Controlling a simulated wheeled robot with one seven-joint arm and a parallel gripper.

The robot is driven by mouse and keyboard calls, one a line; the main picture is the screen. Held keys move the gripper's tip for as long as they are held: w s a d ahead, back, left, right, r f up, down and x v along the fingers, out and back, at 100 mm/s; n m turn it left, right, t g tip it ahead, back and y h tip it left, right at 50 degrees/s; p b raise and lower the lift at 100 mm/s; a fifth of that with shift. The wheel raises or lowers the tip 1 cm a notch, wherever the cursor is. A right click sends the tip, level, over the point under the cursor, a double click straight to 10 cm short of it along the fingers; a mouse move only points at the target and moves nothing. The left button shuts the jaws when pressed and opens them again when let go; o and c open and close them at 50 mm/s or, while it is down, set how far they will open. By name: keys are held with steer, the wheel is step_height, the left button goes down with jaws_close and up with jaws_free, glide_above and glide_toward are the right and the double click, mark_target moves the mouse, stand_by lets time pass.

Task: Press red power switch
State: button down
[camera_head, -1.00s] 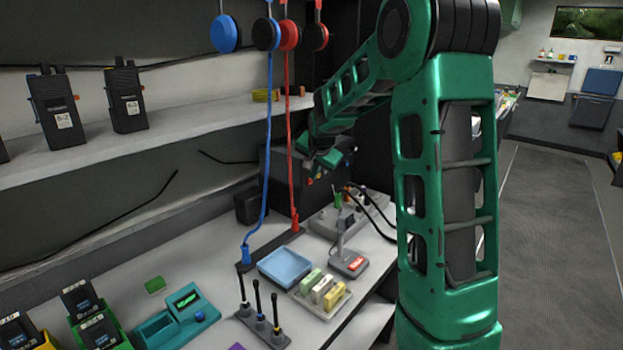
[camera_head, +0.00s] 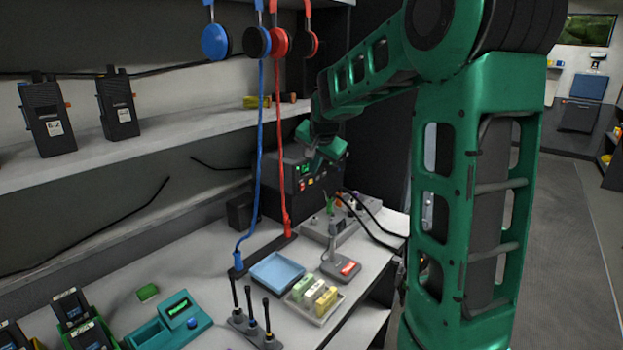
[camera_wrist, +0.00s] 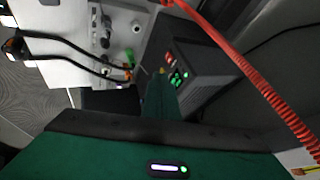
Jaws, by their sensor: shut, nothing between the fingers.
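A dark equipment box (camera_head: 276,186) stands at the back of the counter, with a lit green display and small red and orange controls (camera_head: 306,184) on its front. Which of these is the power switch is too small to tell. In the wrist view the box (camera_wrist: 205,80) shows red (camera_wrist: 169,58) and green lit spots on its face. My gripper (camera_head: 326,160) is shut and empty, just in front of and to the right of the box's face. Its green fingers (camera_wrist: 160,88) point toward the box in the wrist view. Contact cannot be made out.
A grey panel with knobs and black cables (camera_head: 340,225) lies below the gripper. A blue tray (camera_head: 278,270) and a shelf with radios (camera_head: 45,118) are further left.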

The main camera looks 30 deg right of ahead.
steer(key=shift+w+v, duration=0.25)
steer(key=shift+v, duration=1.25)
steer(key=shift+r, duration=0.1)
steer(key=s+a+f+n+g+y, duration=0.1)
steer(key=s+f, duration=0.3)
steer(key=s, duration=0.9)
steer(key=s+a+f+n+g+y, duration=0.1)
steer(key=s+a+f+n+g, duration=0.2)
steer(key=s, duration=1.1)
steer(key=s+a+f+n+g+y, duration=0.1)
steer(key=s+f, duration=0.4)
steer(key=s, duration=0.8)
steer(key=shift+s+a+f+n+g, duration=0.15)
steer(key=shift+a+n+g, duration=0.45)
steer(key=shift+a+g, duration=0.45)
steer(key=shift+a, duration=0.1)
steer(key=shift+w+f, duration=0.25)
steer(key=shift+w, duration=0.4)
